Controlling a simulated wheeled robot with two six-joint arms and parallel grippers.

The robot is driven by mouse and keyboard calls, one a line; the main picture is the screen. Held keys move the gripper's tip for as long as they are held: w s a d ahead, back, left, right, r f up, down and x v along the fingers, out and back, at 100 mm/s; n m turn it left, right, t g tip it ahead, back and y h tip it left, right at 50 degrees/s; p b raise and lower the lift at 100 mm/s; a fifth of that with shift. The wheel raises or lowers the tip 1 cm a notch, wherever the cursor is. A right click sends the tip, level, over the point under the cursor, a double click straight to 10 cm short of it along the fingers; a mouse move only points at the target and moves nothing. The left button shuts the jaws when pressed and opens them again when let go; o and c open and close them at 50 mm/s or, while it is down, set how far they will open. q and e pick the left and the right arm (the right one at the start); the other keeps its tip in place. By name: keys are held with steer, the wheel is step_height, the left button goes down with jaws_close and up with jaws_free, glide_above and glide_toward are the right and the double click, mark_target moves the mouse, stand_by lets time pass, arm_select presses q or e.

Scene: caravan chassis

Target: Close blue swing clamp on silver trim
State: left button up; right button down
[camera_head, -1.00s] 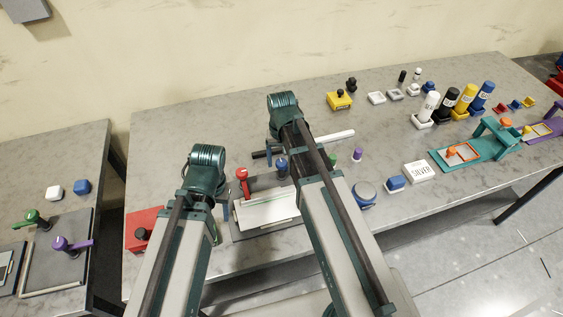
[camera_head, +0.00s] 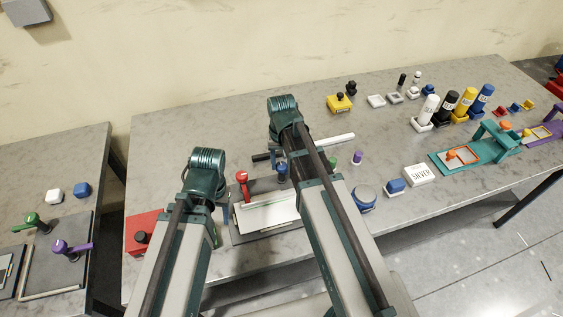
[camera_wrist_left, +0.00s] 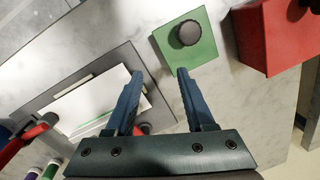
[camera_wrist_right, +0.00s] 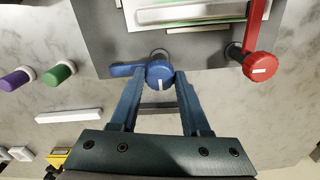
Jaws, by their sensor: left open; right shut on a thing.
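The blue swing clamp (camera_wrist_right: 159,73) stands at the edge of the dark grey fixture plate (camera_wrist_right: 97,30). Its arm points left in the right wrist view, parallel to the pale strip and panel (camera_wrist_right: 190,14) and apart from them. My right gripper (camera_wrist_right: 158,84) is shut on the blue clamp's round knob. In the head view the blue clamp (camera_head: 282,174) is partly hidden by my right arm. I cannot clearly tell the silver trim from the pale panel (camera_head: 268,213). My left gripper (camera_wrist_left: 160,74) is open and empty above the plate's edge.
A red swing clamp (camera_wrist_right: 260,66) stands on the same plate, its arm reaching toward the panel. A green block with a black knob (camera_wrist_left: 190,36) and a red box (camera_wrist_left: 282,35) lie near my left gripper. Green and purple knobs (camera_wrist_right: 59,75) lie left of my right gripper.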

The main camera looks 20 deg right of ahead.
steer(key=shift+m, duration=0.3)
stand_by(0.7)
steer(key=m, duration=1.3)
steer(key=shift+m, duration=2.1)
steer(key=shift+c, duration=1.9)
jaws_free()
